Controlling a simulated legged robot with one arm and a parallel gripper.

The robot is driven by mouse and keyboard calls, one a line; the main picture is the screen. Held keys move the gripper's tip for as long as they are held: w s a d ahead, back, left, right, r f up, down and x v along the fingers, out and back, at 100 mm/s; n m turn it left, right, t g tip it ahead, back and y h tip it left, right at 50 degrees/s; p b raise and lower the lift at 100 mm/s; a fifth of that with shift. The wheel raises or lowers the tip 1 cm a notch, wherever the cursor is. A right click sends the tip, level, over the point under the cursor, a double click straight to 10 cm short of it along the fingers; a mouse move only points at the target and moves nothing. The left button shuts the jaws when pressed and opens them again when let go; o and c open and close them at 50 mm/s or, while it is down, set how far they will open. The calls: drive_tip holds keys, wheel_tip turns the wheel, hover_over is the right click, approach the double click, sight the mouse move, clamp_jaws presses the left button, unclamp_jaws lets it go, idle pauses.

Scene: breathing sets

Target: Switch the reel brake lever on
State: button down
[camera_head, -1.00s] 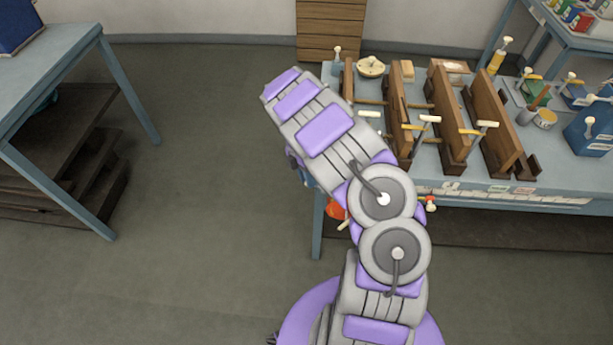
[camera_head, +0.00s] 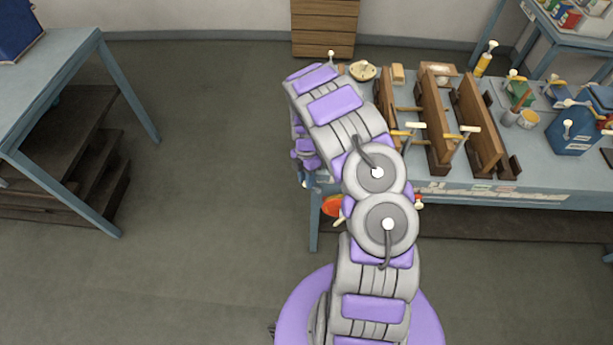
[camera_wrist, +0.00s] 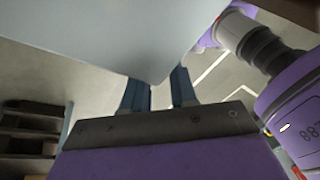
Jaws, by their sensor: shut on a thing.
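My gripper (camera_wrist: 158,92) shows in the wrist view as two blue fingers standing apart. In the head view my arm covers most of the gripper beside the bench's left end. I cannot single out the reel brake lever. An orange round part (camera_head: 332,205) with a pale peg (camera_head: 340,220) shows partly behind my arm at the bench's left front. Levers with pale T-shaped handles (camera_head: 412,127) stand at the wooden frames on the bench.
The blue-grey bench (camera_head: 500,190) carries upright wooden frames (camera_head: 432,115), a yellow bottle (camera_head: 486,58) and a blue box (camera_head: 570,137).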

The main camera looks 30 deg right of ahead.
drive_tip(key=shift+w, duration=0.2)
drive_tip(key=c, duration=1)
unclamp_jaws()
drive_tip(key=shift+a, duration=0.1)
drive_tip(key=shift+o, duration=0.5)
drive_tip(key=shift+s, duration=0.1)
drive_tip(key=v, duration=1.7)
drive_tip(key=shift+p, duration=0.45)
drive_tip(key=shift+r, duration=0.15)
